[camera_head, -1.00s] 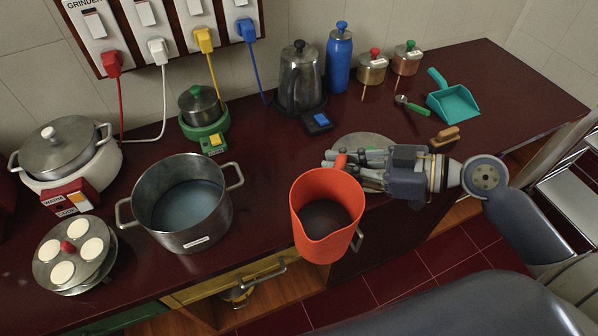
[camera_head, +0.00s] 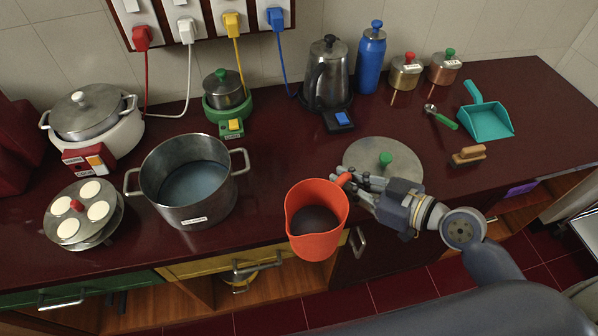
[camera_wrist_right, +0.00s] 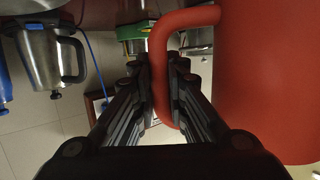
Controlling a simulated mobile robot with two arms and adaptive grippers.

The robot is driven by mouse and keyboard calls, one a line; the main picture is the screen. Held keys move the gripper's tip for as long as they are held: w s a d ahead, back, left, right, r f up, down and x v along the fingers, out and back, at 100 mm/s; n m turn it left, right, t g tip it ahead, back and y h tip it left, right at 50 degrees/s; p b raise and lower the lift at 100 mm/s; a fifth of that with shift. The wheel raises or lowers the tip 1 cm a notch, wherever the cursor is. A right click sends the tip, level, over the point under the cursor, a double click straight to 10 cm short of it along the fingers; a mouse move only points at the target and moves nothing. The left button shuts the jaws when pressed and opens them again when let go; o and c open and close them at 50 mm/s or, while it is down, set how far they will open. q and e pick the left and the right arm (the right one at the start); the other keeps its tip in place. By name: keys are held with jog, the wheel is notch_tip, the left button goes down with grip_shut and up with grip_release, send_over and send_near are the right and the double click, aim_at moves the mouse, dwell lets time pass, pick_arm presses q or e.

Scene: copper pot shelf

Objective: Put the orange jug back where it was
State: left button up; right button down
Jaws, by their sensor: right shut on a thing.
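The orange jug (camera_head: 316,222) hangs in the air at the front edge of the counter, its open top facing up and a dark content inside. My right gripper (camera_head: 352,182) is shut on its handle, coming from the right. In the right wrist view the jug's handle (camera_wrist_right: 163,80) runs between the fingers (camera_wrist_right: 168,95), with the jug's wall (camera_wrist_right: 268,80) filling the right side. The jug looks about upright. My left gripper is not in view.
A large pot (camera_head: 188,185) of bluish liquid stands left of the jug. A round lid (camera_head: 372,160) with a green knob lies behind my gripper. A brush (camera_head: 468,156), teal dustpan (camera_head: 487,120) and spoon (camera_head: 440,117) lie right. A kettle (camera_head: 327,80) stands behind. Bare counter (camera_head: 275,150) lies between pot and lid.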

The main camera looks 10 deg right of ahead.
jog(key=a+f+m+t+h, duration=0.1)
jog(key=w+a+f+m+h, duration=0.1)
jog(key=f, duration=0.1)
jog(key=a+f+m+t+h+b, duration=0.1)
jog(key=m+h, duration=0.1)
jog(key=shift+w+a+f+t, duration=0.25)
jog(key=shift+w+a+t, duration=0.05)
jog(key=shift+w+a, duration=0.05)
jog(key=shift+w+a+r+m+t+h, duration=0.5)
jog(key=shift+w+a+r+m+h, duration=0.75)
jog(key=shift+r+m+h, duration=0.8)
jog(key=shift+n+h, duration=0.25)
jog(key=w+d+f+p, duration=0.1)
jog(key=w+d, duration=0.2)
jog(key=w+d+f+p, duration=0.1)
jog(key=w+d+f, duration=0.1)
jog(key=w+d, duration=0.1)
jog(key=w+d+f+p, duration=0.1)
jog(key=w+d, duration=0.3)
jog(key=w, duration=0.1)
jog(key=shift+w+f, duration=0.2)
jog(key=shift+f, duration=0.15)
